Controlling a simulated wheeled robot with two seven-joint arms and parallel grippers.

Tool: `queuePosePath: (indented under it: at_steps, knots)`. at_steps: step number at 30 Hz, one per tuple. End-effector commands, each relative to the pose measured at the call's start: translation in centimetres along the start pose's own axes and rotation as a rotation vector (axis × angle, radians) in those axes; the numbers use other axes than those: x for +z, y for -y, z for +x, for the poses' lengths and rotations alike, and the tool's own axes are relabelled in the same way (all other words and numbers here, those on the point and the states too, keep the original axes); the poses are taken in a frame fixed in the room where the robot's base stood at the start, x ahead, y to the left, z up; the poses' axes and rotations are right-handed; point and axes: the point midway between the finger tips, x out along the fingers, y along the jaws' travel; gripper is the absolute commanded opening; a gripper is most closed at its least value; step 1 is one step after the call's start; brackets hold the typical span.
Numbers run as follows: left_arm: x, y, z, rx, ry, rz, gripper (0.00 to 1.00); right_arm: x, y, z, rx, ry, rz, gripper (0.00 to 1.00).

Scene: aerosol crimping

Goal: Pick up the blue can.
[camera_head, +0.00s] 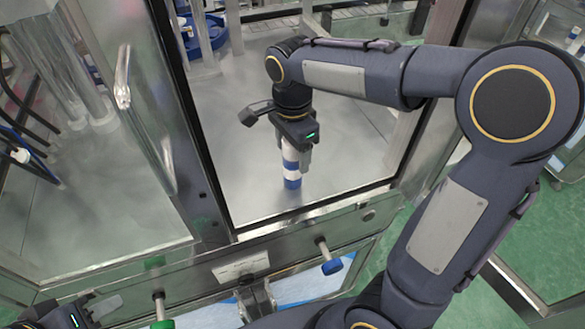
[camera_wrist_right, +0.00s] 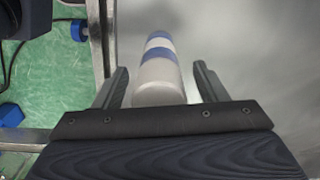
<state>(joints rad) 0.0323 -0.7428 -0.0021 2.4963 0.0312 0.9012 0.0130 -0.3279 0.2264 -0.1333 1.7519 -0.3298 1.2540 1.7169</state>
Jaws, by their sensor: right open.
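The can, white with blue bands (camera_head: 291,178), stands upright on the metal floor inside the machine's open bay. It also shows in the right wrist view (camera_wrist_right: 158,68), with its pale end toward the camera. My right gripper (camera_head: 297,150) is above the can and reaches down around its upper part. In the right wrist view the gripper's two fingers (camera_wrist_right: 161,82) are apart, one on each side of the can, with gaps visible. The gripper hides the can's top in the head view. My left gripper (camera_head: 97,308) is at the bottom left corner, partly cut off; its jaws are unclear.
A metal door frame (camera_head: 185,105) stands left of the bay, and a front rail (camera_head: 315,212) runs below it. A blue-ended knob (camera_head: 331,266) and a green-ended knob (camera_head: 161,322) stick out in front. Blue-based equipment (camera_head: 205,68) stands behind. The bay floor around the can is clear.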

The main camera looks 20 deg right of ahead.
Motion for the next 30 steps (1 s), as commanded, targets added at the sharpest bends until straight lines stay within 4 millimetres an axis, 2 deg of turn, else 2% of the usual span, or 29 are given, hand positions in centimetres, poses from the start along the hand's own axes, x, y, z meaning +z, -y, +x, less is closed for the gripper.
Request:
queuePosePath:
  at_steps: [3,9,24,30]
  knots:
    - [-0.01,-0.01,-0.02,0.0,0.0,0.0,0.36,-0.03,-0.02,0.62,0.0,0.0,0.001,0.66]
    - [0.0,0.0,0.0,0.0,0.0,0.0,0.36,-0.03,0.0,0.64,-0.001,0.0,0.001,0.64]
    - [0.0,-0.01,-0.01,0.0,0.0,0.0,0.36,-0.02,0.01,0.58,-0.002,0.0,0.0,0.0]
    - [0.0,-0.01,-0.01,0.0,0.0,0.0,0.36,-0.02,0.01,0.56,-0.002,0.0,0.0,0.0]
